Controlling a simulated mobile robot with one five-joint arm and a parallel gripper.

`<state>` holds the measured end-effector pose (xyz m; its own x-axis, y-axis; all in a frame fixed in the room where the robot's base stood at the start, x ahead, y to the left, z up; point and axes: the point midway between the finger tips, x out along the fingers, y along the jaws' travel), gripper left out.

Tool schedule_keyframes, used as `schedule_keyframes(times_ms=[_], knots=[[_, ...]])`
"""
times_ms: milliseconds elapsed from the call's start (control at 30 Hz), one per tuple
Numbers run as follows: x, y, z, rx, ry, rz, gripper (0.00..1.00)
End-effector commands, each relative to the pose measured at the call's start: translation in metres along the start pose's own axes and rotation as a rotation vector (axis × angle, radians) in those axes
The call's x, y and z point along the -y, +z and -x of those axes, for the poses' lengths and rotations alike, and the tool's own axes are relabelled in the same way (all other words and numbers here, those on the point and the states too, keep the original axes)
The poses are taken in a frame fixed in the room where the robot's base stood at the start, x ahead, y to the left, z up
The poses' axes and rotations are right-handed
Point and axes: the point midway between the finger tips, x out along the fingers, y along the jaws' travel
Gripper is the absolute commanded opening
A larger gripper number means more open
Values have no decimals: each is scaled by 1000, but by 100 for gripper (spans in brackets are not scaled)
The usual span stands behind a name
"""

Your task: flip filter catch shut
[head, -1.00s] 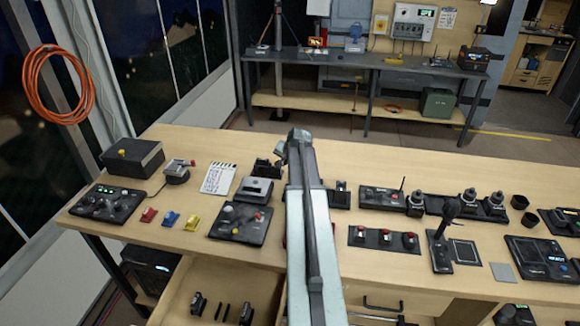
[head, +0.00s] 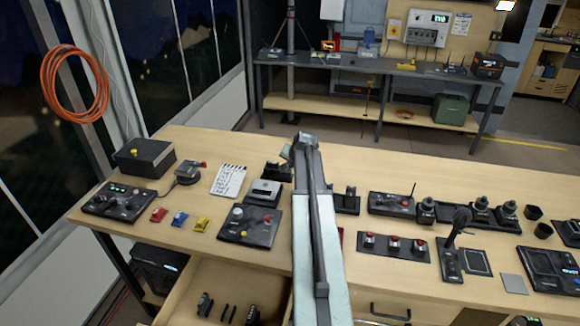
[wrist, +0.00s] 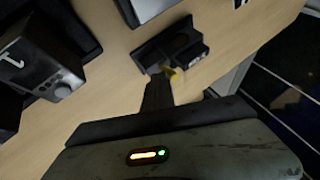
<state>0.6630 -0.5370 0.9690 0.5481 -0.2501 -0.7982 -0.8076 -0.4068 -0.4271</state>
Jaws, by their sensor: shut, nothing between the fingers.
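In the wrist view a small black unit (wrist: 152,54) with a yellow piece (wrist: 176,74) on its near side lies just beyond my fingertips. The yellow piece looks like the catch, but I cannot tell for sure. My gripper (wrist: 158,82) is shut and empty, its dark fingers right beside the yellow piece; whether they touch it is unclear. In the head view my arm hides most of the gripper. A black unit (head: 274,173) stands just left of my arm's far end, probably the same one.
A grey-topped box (head: 262,191) and a control panel with knobs (head: 248,226) stand left of my arm. A panel with red buttons (head: 393,246) and a joystick (head: 455,235) are to the right. A bare strip of bench runs along the back right.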

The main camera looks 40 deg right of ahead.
Motion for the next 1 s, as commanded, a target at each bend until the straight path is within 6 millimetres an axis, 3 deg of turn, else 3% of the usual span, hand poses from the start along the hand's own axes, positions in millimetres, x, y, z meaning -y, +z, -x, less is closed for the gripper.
schedule_keyframes(times_ms=[233,400,600,1000], knots=[[-24,0,12,0,2,1,0],[-21,-5,65,-1,3,1,0],[-21,-4,106,0,2,2,0],[-22,-1,111,1,2,4,0]])
